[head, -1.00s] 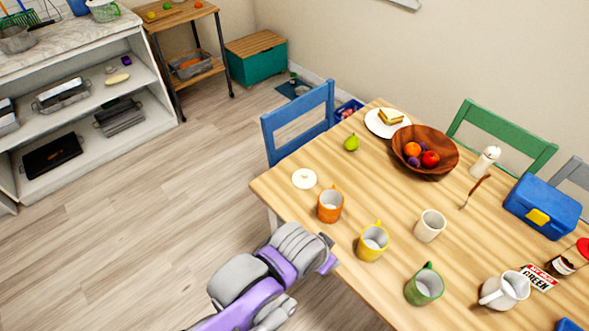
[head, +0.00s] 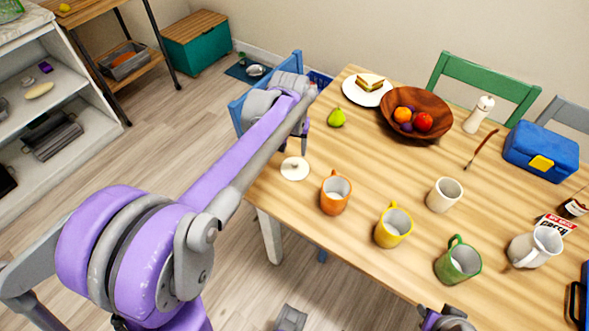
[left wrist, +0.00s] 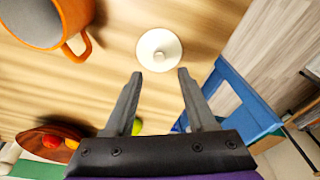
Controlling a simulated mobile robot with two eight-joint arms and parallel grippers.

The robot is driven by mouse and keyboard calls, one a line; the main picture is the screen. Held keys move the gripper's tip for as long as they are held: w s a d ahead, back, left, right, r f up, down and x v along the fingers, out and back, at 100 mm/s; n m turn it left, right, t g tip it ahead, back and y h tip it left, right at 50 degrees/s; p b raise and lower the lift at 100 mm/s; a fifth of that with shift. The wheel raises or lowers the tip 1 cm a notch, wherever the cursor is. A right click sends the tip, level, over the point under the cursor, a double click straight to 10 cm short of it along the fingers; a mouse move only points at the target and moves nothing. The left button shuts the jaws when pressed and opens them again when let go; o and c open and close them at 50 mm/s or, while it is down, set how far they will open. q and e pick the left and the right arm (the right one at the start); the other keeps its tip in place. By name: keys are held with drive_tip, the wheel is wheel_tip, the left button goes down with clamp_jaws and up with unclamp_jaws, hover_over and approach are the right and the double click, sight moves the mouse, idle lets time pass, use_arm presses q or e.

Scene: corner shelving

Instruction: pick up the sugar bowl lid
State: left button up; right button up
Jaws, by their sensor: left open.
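The sugar bowl lid (head: 294,168) is a small white disc with a knob, lying flat near the table's left edge. In the left wrist view the lid (left wrist: 159,49) lies just beyond my fingertips, centred between them and knob towards the camera. My left gripper (head: 296,147) is over the table corner, just behind the lid in the head view. Its two fingers (left wrist: 160,74) are spread and empty, apart from the lid. What seems to be part of my right gripper (head: 445,320) shows at the bottom edge, mostly cut off.
A blue chair (head: 240,110) stands at the table's left end.

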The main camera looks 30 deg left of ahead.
sight(295, 163)
use_arm(q)
drive_tip(key=f, duration=0.3)
drive_tip(key=shift+w+d+f, duration=0.1)
drive_tip(key=shift+w, duration=0.1)
drive_tip(key=f, duration=0.3)
drive_tip(key=w+f+b, duration=0.1)
drive_tip(key=f, duration=0.1)
drive_tip(key=shift+a+f, duration=0.1)
drive_tip(key=shift+a, duration=0.15)
clamp_jaws()
